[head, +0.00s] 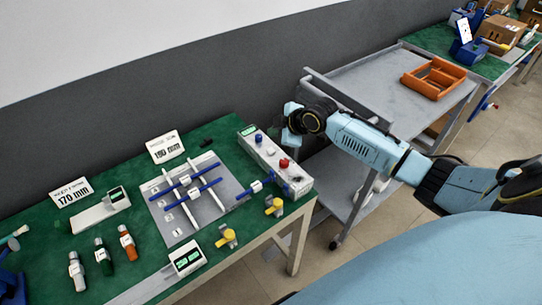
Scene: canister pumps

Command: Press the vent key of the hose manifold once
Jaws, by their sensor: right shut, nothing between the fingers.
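The hose manifold (268,160) appears to be the long pale box on the right part of the green table, with a small green display at its far end. A red key (284,163) and dark blue fittings stand on its top; I cannot tell for sure which part is the vent key. My right gripper (289,124) is shut and empty. In the picture it is just above and right of the manifold's far half, apart from the red key. Its fingertips are small and partly hidden by its own body. My left gripper is not in view.
The green table (140,159) holds a grey board (176,218) with blue and white bars, label signs, yellow valves (227,237) and several coloured cylinders. A grey cart (375,85) with an orange crate (433,78) stands behind my right arm. A second green bench is at far right.

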